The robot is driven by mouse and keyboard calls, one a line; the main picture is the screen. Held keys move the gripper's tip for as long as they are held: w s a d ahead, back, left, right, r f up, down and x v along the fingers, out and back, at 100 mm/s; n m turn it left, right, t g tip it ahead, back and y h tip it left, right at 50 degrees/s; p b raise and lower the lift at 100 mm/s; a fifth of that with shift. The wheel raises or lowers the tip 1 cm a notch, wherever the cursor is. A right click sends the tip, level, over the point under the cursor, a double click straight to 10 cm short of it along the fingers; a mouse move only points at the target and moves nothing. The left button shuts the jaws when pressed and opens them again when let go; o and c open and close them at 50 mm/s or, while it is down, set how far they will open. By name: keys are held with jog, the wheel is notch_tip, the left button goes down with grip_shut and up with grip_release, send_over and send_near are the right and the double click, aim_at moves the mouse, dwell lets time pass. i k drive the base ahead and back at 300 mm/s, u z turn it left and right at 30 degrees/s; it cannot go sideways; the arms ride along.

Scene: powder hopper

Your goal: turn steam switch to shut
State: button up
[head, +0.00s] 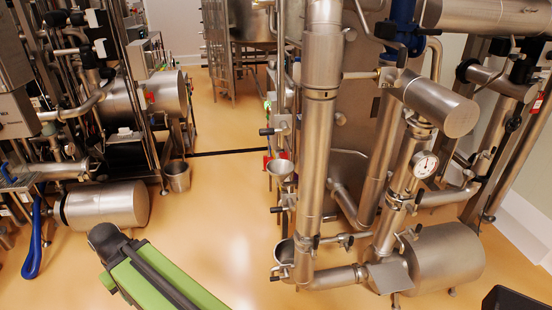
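No part is clearly recognisable as the steam switch, and I cannot tell which handle it is. Candidates are small black-ended valve handles on the right-hand pipework: one at mid height (267,131), one lower down (276,210) and one near the floor (276,278). Whether any is open or shut is too small to tell. My green and dark arm link (160,275) shows at the bottom, over bare floor and apart from the pipework. My gripper's fingertips do not show.
A steel cylinder (105,205) lies at left beside a blue handle (33,245). A small steel bucket (177,176) stands behind. At right are a thick vertical pipe (318,150), a dial gauge (424,165) and a motor drum (445,258). The orange floor (225,215) between is clear.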

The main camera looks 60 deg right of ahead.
aim_at(282, 155)
jog(key=i, duration=1.55)
jog(key=u, duration=0.05)
